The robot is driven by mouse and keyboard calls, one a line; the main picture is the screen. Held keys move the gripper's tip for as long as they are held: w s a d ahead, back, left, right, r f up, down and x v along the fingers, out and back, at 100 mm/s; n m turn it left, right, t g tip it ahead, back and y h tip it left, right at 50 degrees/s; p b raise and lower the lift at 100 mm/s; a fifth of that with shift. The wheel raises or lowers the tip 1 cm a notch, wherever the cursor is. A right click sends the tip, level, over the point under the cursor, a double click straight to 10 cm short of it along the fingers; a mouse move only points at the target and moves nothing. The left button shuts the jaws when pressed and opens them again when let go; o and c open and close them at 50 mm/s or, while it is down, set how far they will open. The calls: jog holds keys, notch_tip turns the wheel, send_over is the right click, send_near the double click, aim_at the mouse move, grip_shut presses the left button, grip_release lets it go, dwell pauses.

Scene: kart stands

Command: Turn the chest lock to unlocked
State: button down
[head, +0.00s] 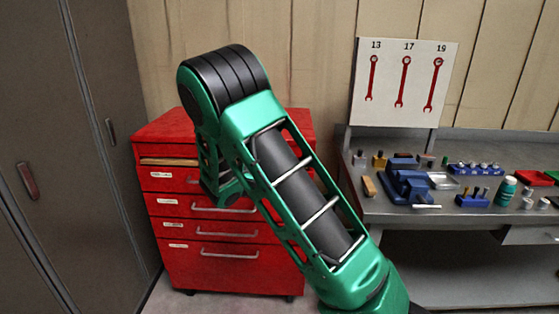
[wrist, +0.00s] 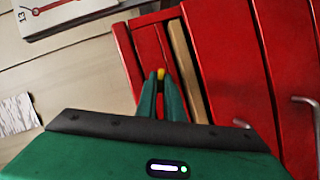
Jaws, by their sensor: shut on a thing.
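The red tool chest (head: 222,265) stands against the wall in the head view, and its red front and top fill the right of the wrist view (wrist: 225,60). My gripper (wrist: 161,84) points at the red upper part of the chest in the wrist view. Its two green fingers are shut on a small yellow piece (wrist: 161,73), which looks like the turning part of the chest lock. The fingers cover most of it, so I cannot tell which way it is turned. In the head view my green arm hides the lock and the fingertips.
A tan wooden strip (wrist: 187,70) runs along the chest beside my fingers. Drawer handles (head: 228,254) stick out from the chest front. A grey workbench (head: 400,208) with a blue vise (head: 408,184) stands right. A grey cabinet (head: 60,130) stands left.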

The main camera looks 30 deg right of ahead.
jog(key=m+y, duration=0.2)
jog(key=m, duration=0.1)
jog(key=m+t+y, duration=0.1)
jog(key=m+y, duration=0.1)
jog(key=m, duration=0.1)
jog(key=m+t+y, duration=0.1)
jog(key=m, duration=0.2)
jog(key=shift+s+d+y, duration=0.2)
jog(key=shift+s+y, duration=0.15)
jog(key=shift+y, duration=0.05)
jog(key=shift+f, duration=0.1)
dwell(0.5)
jog(key=c, duration=1.9)
grip_release()
jog(key=shift+o, duration=0.2)
jog(key=shift+w+r, duration=0.1)
jog(key=shift+r, duration=0.1)
